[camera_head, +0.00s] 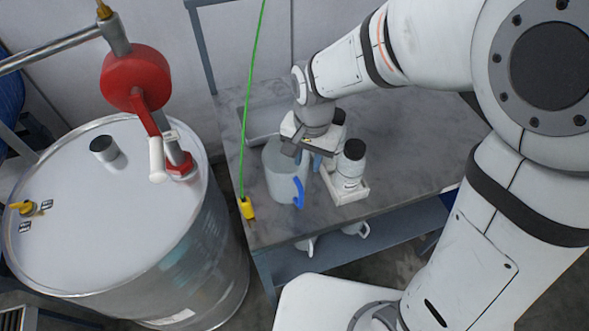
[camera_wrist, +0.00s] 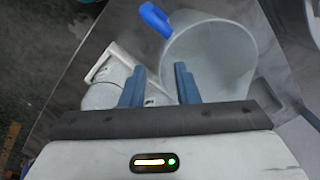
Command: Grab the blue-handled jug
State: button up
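The pale grey jug (camera_head: 281,172) with the blue handle (camera_head: 299,193) stands upright on the grey table, its handle towards the front. In the wrist view I look into the open jug (camera_wrist: 215,62), its blue handle (camera_wrist: 155,18) at the upper left. My gripper (camera_head: 308,160) is low over the jug's right side. In the wrist view its two blue fingers (camera_wrist: 160,82) are spread apart, with the jug's near-left wall between them in the picture. The right finger overlaps the jug's opening. I cannot tell whether either finger touches the jug.
White bottles with dark tops (camera_head: 351,165) stand in a white tray (camera_head: 349,194) just right of the jug. A green cord with a yellow end (camera_head: 247,208) hangs at the left. A large steel drum (camera_head: 110,215) stands left. The table's right part (camera_head: 420,150) is clear.

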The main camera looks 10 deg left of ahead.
aim_at(306, 170)
jog(key=shift+w+a+f+p, duration=0.1)
jog(key=shift+w+f+p, duration=0.15)
jog(key=shift+f, duration=1.1)
jog(key=shift+w+a+f+p, duration=0.1)
jog(key=shift+w+f+p, duration=0.1)
jog(key=shift+f, duration=1.1)
jog(key=shift+c, duration=0.3)
grip_shut()
